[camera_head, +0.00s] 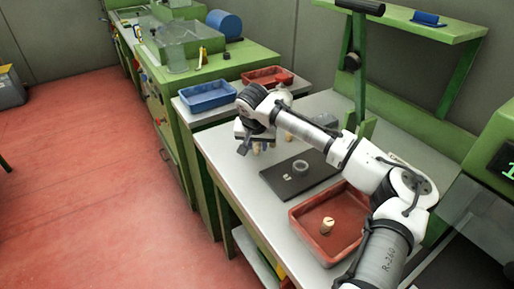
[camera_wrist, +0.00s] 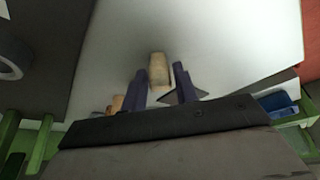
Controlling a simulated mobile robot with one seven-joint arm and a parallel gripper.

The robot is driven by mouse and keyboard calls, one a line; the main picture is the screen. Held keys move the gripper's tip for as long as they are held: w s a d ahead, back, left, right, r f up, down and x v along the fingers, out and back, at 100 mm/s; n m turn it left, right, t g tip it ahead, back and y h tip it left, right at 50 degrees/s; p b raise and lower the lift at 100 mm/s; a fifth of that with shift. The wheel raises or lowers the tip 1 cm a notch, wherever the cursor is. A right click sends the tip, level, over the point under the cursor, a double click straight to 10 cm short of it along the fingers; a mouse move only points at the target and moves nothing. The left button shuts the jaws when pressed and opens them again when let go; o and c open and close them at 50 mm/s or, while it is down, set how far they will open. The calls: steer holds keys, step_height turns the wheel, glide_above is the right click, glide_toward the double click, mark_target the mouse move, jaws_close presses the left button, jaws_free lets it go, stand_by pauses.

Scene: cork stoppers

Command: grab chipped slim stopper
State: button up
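In the wrist view a tan cork stopper (camera_wrist: 158,68) stands between the two dark fingers of my gripper (camera_wrist: 160,72). The fingers are apart, with a narrow gap showing on each side of it. I cannot make out a chip on it. Another cork stopper (camera_wrist: 116,103) shows partly behind the left finger. In the head view my gripper (camera_head: 244,149) is low over the far left part of the grey table, and its fingertips are hard to see. Stoppers (camera_head: 256,150) stand close beside it, partly hidden by my arm.
A red tray (camera_head: 306,247) holds a stopper (camera_head: 327,225). A blue bin (camera_head: 208,95) and another red bin (camera_head: 266,75) stand at the back.

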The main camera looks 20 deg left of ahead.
jaws_close()
steer(key=shift+r, duration=0.1)
